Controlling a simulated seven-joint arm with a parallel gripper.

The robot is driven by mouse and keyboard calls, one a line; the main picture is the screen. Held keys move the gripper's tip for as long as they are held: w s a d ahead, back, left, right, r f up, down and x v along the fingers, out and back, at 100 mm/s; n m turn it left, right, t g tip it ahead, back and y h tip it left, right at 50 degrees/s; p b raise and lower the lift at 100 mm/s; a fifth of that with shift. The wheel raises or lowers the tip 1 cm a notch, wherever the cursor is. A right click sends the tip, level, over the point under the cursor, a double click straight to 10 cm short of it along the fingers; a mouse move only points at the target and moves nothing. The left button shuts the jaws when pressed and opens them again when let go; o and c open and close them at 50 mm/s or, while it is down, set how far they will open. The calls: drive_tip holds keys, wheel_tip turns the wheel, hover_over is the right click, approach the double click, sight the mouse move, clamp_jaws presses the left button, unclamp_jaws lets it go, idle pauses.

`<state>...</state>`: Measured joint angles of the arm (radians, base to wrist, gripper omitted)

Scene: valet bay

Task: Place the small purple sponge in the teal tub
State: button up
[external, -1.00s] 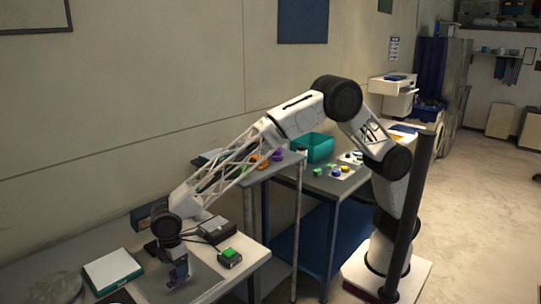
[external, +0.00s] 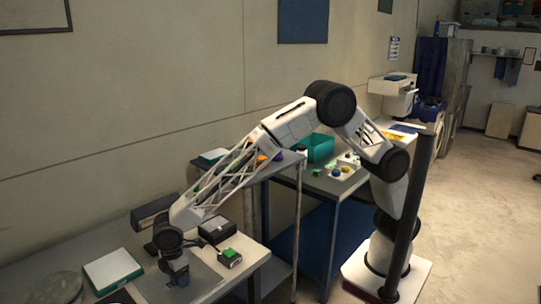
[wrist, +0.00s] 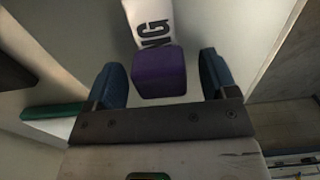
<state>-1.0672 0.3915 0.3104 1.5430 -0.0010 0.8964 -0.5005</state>
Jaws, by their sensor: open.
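The small purple sponge (wrist: 160,72) sits between the two blue fingers of my gripper (wrist: 162,80) in the wrist view, with a visible gap on each side. The gripper is open. In the external view my gripper (external: 179,277) is low over the grey surface at the front of the near bench, and I cannot make out the sponge there. The teal tub (external: 319,148) stands on the farther table, behind my arm and well away from the gripper. Its inside is mostly hidden.
A white, green-edged pad (external: 112,271) lies left of the gripper. A black box with a green top (external: 230,257) and a dark device (external: 216,229) stand to its right. A white strip with black letters (wrist: 148,22) lies beyond the sponge. Small coloured items sit near the tub.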

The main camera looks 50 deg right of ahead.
drive_tip(key=c, duration=1.1)
drive_tip(key=shift+o, duration=0.2)
drive_tip(key=shift+r, duration=5)
